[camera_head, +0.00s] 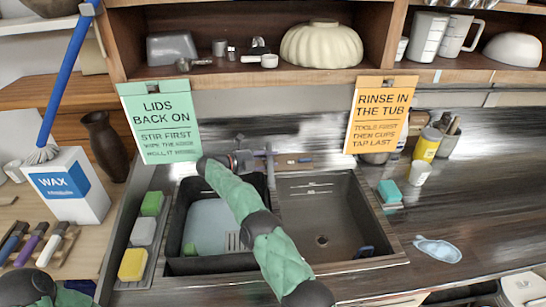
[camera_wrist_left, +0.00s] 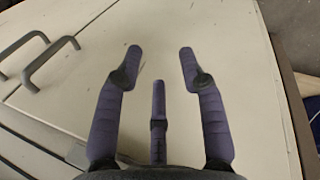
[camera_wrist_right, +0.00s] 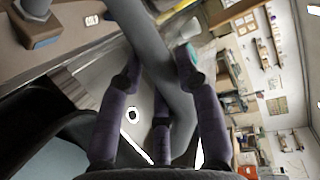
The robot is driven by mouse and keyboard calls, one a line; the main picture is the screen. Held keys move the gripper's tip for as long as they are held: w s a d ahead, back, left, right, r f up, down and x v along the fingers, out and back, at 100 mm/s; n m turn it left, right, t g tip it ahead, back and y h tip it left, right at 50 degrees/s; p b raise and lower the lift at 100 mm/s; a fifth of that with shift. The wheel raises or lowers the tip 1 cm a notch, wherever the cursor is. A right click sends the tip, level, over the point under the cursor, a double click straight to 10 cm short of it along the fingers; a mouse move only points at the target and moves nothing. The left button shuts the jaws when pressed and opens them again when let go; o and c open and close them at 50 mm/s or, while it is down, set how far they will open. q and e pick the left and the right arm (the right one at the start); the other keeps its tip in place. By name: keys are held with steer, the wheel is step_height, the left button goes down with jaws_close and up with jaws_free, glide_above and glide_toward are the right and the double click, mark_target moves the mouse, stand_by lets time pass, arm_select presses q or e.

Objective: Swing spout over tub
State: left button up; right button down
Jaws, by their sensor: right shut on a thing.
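The grey spout (camera_wrist_right: 148,38) runs between the fingers of my right gripper (camera_wrist_right: 158,62) in the right wrist view, and the gripper is shut on it. In the head view my right gripper (camera_head: 240,160) is at the back of the sink, above the left basin's rear edge. Grey tap parts (camera_head: 270,160) show just right of it; my arm hides much of the spout. The dark tub (camera_head: 212,264) sits in the left basin with pale liquid inside, partly under my right arm. My left gripper (camera_wrist_left: 160,52) is open and empty, before a pale cabinet front.
Sponges (camera_head: 143,231) lie in a rack left of the tub. A wax box (camera_head: 68,185) stands farther left. Two signs hang from the shelf above the sink.

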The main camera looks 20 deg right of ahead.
steer(key=shift+f, duration=0.1)
steer(key=c, duration=0.8)
jaws_free()
steer(key=shift+c, duration=0.2)
steer(key=a+r, duration=0.1)
steer(key=a, duration=0.6)
steer(key=shift+s+a+r, duration=0.2)
steer(key=shift+c, duration=0.3)
